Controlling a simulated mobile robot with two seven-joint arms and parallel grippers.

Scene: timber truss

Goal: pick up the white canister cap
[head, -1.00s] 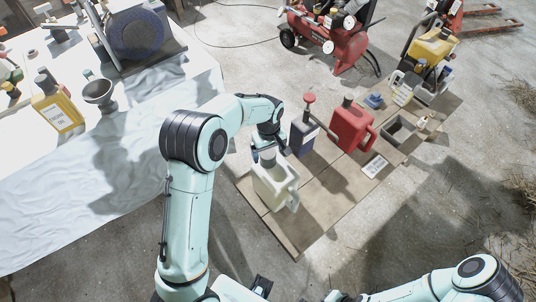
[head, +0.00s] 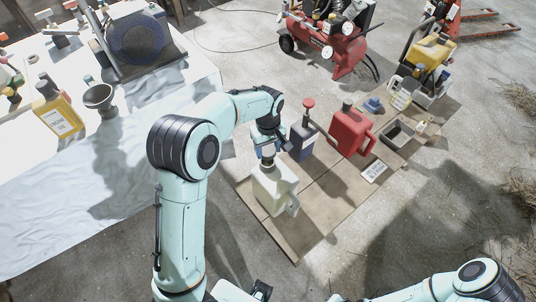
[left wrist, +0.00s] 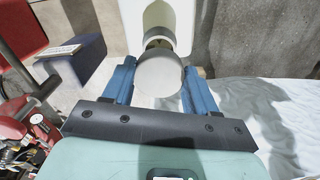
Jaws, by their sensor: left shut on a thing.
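The white canister (head: 275,190) stands upright on the boards in the head view, with its handle on the right side. My left gripper (head: 267,153) is above its top, pointing down. In the left wrist view the two blue fingers of my left gripper (left wrist: 160,88) are shut on the round, pale cap (left wrist: 158,74). The canister neck (left wrist: 159,43) shows just beyond the cap. I cannot tell whether the cap is clear of the neck. My right arm comes in at the bottom right of the head view, but its gripper does not show.
A dark blue container (head: 302,142) and a red jerrycan (head: 350,133) stand close to the right of the canister. The cloth-covered table (head: 60,190) is on the left, with a yellow oil bottle (head: 58,115) and a grey funnel (head: 100,99). A red compressor stands behind.

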